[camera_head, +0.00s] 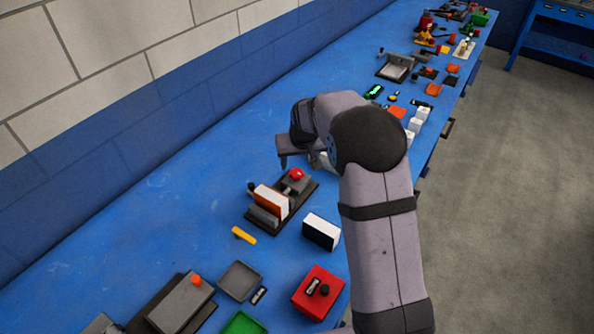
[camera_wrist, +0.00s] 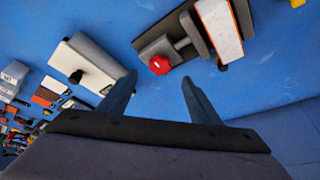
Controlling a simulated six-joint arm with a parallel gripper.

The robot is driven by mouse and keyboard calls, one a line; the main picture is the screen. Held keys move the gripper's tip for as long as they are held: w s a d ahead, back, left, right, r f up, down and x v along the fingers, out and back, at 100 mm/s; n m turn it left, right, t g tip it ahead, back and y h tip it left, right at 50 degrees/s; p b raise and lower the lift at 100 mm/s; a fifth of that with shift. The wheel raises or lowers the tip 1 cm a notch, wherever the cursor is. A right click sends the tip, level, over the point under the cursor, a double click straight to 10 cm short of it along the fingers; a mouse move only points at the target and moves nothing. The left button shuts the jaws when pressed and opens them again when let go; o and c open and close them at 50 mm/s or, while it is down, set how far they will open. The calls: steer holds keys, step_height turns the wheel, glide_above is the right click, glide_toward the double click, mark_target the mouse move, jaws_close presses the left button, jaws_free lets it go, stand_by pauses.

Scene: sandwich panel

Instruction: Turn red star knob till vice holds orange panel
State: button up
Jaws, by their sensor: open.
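The red star knob (camera_head: 297,174) sits at the far end of the small dark vice (camera_head: 309,190). In the wrist view the knob (camera_wrist: 160,65) is on a grey block, with a screw running to the vice jaw (camera_wrist: 197,37). The orange panel (camera_head: 267,204), with a white face, stands upright between the vice jaws; in the wrist view its white side and orange edge (camera_wrist: 240,18) show. I cannot tell whether the jaws press on it. My gripper (camera_wrist: 158,82) is open and empty, its fingertips apart from the knob. In the head view it is partly hidden behind my arm.
A white-and-black block (camera_head: 321,231) stands right of the vice and a yellow piece (camera_head: 243,235) lies in front. A red box (camera_head: 318,292) and grey tray (camera_head: 240,281) are nearer. A white box with a black knob (camera_wrist: 88,62) is beside my gripper in the wrist view.

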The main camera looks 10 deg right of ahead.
mark_target(296, 173)
steer(key=shift+p+x, duration=1.2)
steer(key=shift+x, duration=2.45)
steer(key=shift+s, duration=0.1)
steer(key=c, duration=1.1)
